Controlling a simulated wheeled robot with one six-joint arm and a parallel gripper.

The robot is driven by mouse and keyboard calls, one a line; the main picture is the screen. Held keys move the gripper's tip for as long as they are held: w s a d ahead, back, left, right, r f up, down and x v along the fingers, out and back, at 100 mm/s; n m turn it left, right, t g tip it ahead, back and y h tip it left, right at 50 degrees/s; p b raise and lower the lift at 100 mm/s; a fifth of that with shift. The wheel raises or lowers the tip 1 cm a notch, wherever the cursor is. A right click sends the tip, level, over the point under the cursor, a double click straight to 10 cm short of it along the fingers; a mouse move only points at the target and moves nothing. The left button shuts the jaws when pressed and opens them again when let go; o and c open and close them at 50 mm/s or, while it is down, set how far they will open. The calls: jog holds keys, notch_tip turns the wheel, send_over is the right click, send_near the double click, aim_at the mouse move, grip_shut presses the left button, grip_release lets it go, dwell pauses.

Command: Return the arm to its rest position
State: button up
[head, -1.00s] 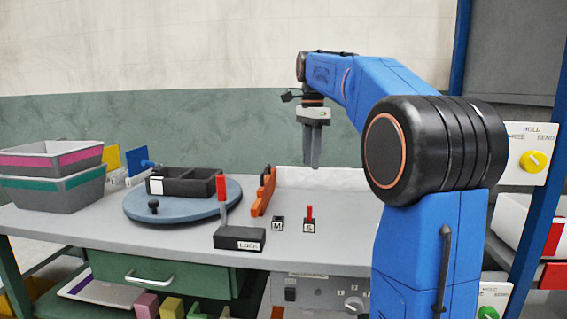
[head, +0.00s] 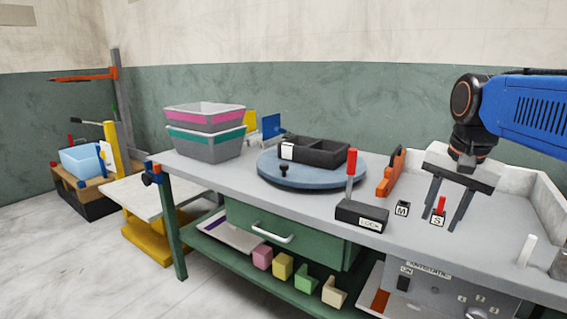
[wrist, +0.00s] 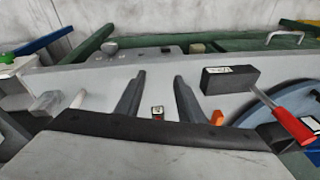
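My blue arm (head: 535,108) reaches in from the right in the head view. My gripper (head: 445,213) hangs above the right part of the grey bench (head: 225,178), fingers pointing down and spread apart. Nothing is between the fingers. In the wrist view my gripper (wrist: 160,92) also shows two separate dark fingers with bench surface between them. The small block marked S with a red peg (head: 438,215) appears close to the fingers in the head view; in the wrist view it (wrist: 157,112) shows between them, lower down. I cannot tell the exact height of the gripper.
A black LOCK block with a red handle (head: 361,214), an M block (head: 402,208) and an orange piece (head: 390,172) stand nearby. A blue turntable (head: 318,180) carries a black tray (head: 325,152). Stacked grey bins (head: 205,147) stand at the bench's left. Open floor (head: 70,240) lies left.

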jog(key=s+a+f+n+t, duration=0.1)
jog(key=s+a+f+n, duration=0.1)
jog(key=s+f+n, duration=0.2)
jog(key=s+a+f+n+t, duration=0.1)
jog(key=s+a+f+n, duration=0.2)
jog(key=s+f, duration=0.7)
notch_tip(320, 180, down, 3)
jog(key=shift+f+n, duration=0.1)
jog(key=shift+n, duration=0.9)
